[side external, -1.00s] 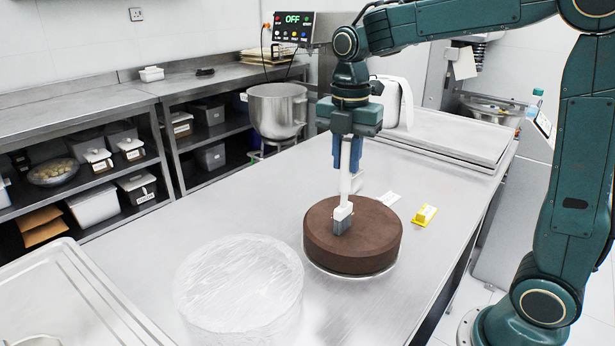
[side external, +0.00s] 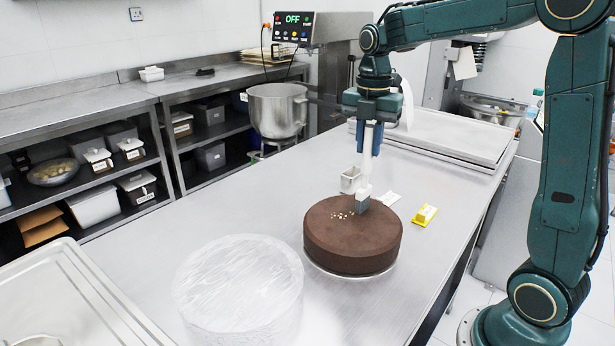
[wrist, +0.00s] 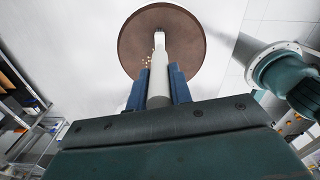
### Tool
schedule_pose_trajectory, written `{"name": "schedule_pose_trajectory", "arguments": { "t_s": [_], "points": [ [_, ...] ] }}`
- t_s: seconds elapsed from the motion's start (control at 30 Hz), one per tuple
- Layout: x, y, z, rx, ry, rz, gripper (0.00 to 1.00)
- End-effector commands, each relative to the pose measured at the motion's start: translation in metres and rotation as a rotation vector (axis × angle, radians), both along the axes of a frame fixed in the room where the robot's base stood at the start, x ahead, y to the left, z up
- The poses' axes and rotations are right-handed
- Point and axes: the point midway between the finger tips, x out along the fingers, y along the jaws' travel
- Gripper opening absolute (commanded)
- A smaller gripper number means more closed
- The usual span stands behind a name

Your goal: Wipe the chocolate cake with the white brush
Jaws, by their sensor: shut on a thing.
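The chocolate cake (side external: 345,240) is a round brown block on a thin base on the steel table; it also shows in the wrist view (wrist: 190,45). A small patch of pale crumbs (side external: 342,214) lies on its top, left of the brush. My gripper (side external: 370,140) is shut on the handle of the white brush (side external: 367,168), which points down. The brush's grey bristles (side external: 362,204) are at the cake's top, toward its back right; whether they press on it I cannot tell. In the wrist view the white handle (wrist: 159,85) runs between the blue fingers.
A clear wrapped cylinder (side external: 240,285) stands front left of the cake. A small white container (side external: 350,180) and a white card (side external: 389,198) are behind it. A yellow block (side external: 424,215) lies to the right. A steel bowl (side external: 277,110) stands beyond the table.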

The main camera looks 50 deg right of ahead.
Motion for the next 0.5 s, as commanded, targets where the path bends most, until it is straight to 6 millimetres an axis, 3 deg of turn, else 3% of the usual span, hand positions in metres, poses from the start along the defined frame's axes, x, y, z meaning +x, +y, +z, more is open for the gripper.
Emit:
{"name": "schedule_pose_trajectory", "arguments": {
  "t_s": [0.17, 0.3, 0.5],
  "points": [
    [0.003, -0.014, 0.0, 0.001, 0.001, -0.001, 0.0],
    [0.015, -0.01, 0.0, 0.0, 0.0, 0.002, 0.0],
    [0.012, 0.01, 0.0, 0.0, 0.0, 0.003, 0.0]
  ]
}}
